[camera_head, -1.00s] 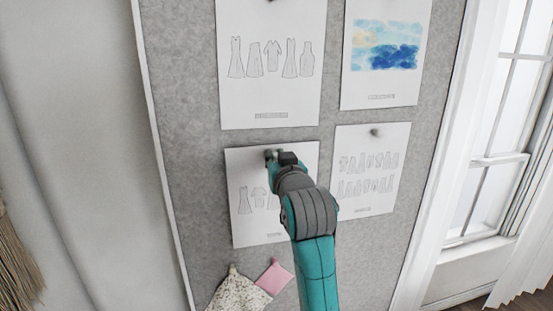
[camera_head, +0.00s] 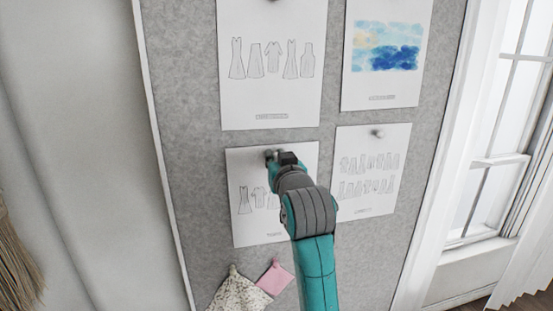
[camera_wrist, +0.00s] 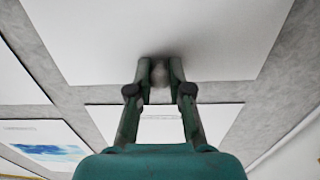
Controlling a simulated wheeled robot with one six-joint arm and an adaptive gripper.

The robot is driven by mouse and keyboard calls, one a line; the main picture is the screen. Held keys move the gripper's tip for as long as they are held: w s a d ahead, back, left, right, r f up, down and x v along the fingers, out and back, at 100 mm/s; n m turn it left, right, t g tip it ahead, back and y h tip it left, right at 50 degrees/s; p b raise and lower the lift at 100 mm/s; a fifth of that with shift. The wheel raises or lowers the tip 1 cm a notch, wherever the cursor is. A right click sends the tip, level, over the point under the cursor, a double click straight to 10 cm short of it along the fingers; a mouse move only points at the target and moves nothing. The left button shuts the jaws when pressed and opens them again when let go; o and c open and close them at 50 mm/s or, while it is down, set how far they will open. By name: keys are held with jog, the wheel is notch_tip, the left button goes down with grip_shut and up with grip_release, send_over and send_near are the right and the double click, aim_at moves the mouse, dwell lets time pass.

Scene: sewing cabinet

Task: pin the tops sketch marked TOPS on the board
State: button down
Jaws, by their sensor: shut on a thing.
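A white sheet with garment outlines (camera_head: 240,225) lies against the grey pinboard (camera_head: 185,150), in the lower left place of a group of sheets. Its small label (camera_head: 274,234) at the bottom is too small to read surely. My gripper (camera_head: 272,155) is at the sheet's upper middle, and my arm covers part of the drawing. In the wrist view my gripper (camera_wrist: 160,72) is shut on a grey round pin (camera_wrist: 160,69) near the edge of the white sheet (camera_wrist: 90,40). The pin's tip is hidden, and I cannot tell how deep it sits.
A dress sheet (camera_head: 270,95) hangs directly above, a blue watercolor (camera_head: 385,80) upper right, and another garment sheet (camera_head: 372,195) to the right with its own grey pin (camera_head: 377,133). Speckled (camera_head: 238,290) and pink (camera_head: 275,277) fabric swatches hang below. A window (camera_head: 500,130) is at right.

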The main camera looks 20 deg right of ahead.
jog(key=c, duration=1)
grip_release()
jog(key=s, duration=1.2)
jog(key=s+f+g, duration=0.1)
jog(key=s+f, duration=0.4)
jog(key=f, duration=0.5)
jog(key=s+f+n+y, duration=0.1)
jog(key=s+f, duration=0.4)
jog(key=f, duration=0.5)
jog(key=s+f+g, duration=0.1)
jog(key=s+f, duration=0.4)
jog(key=f, duration=0.6)
jog(key=s+f, duration=0.3)
jog(key=s, duration=1.2)
jog(key=s+f+g, duration=0.1)
jog(key=s+f, duration=0.3)
jog(key=s, duration=1.1)
jog(key=shift+s+a, duration=0.15)
jog(key=shift+s, duration=0.15)
